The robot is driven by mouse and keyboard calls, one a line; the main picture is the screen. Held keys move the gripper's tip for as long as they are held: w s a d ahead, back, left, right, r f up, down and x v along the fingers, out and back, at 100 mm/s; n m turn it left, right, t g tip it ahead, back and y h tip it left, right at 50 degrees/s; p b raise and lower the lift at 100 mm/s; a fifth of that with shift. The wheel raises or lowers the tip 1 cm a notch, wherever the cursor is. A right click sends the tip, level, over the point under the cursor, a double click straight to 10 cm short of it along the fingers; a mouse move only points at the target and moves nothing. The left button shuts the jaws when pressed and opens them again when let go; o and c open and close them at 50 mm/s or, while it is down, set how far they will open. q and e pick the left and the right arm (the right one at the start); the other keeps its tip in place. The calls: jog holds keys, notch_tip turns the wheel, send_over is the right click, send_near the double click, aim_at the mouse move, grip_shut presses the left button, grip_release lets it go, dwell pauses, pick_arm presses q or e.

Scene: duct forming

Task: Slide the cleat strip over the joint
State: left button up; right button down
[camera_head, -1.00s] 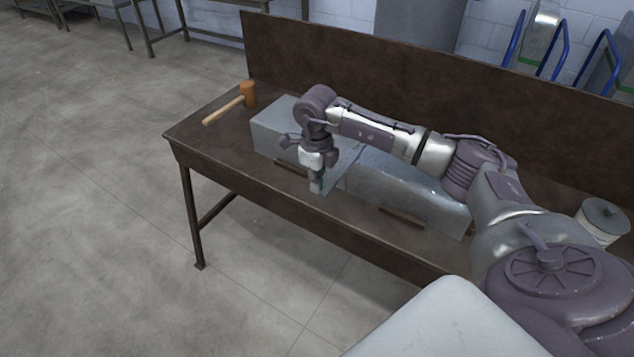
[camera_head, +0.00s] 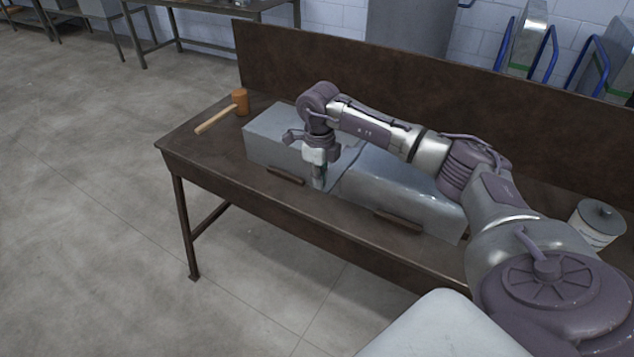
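Two grey sheet-metal duct sections lie end to end on the brown workbench (camera_head: 228,173), the left one (camera_head: 270,135) and the right one (camera_head: 400,185). Their joint (camera_head: 347,166) shows as a line just right of my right gripper (camera_head: 319,185). The gripper points down at the front of the joint, near the bench's front side. A small piece shows at its fingertips, but I cannot tell whether it is the cleat strip or the fingers themselves. The finger opening is too small to make out. My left gripper is not in view.
A wooden mallet (camera_head: 222,111) lies at the bench's left end. Brown bars (camera_head: 285,175) and (camera_head: 398,220) lie along the ducts' front. A tall back panel (camera_head: 380,75) closes the bench's rear.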

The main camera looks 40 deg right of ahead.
aim_at(342, 161)
dwell(0.4)
jog(key=shift+w+d+b, duration=0.25)
jog(key=shift+d, duration=0.35)
jog(key=shift+w+d+b, duration=0.2)
jog(key=shift+w+d, duration=0.1)
jog(key=shift+d, duration=0.35)
jog(key=shift+w+d+b, duration=0.25)
jog(key=shift+d, duration=0.35)
jog(key=shift+w+d, duration=0.15)
jog(key=shift+d, duration=0.2)
jog(key=shift+w+d+b, duration=0.3)
jog(key=shift+d, duration=0.45)
jog(key=shift+w+d+b, duration=0.25)
jog(key=shift+w+d, duration=0.05)
jog(key=shift+d, duration=0.45)
jog(key=shift+w+d+b, duration=0.25)
jog(key=shift+w+d, duration=0.1)
jog(key=shift+d, duration=0.45)
jog(key=shift+w+d+b, duration=0.25)
jog(key=shift+w+d, duration=0.05)
jog(key=shift+d, duration=0.45)
jog(key=shift+w+d, duration=0.15)
jog(key=shift+d, duration=0.15)
jog(key=shift+d, duration=0.15)
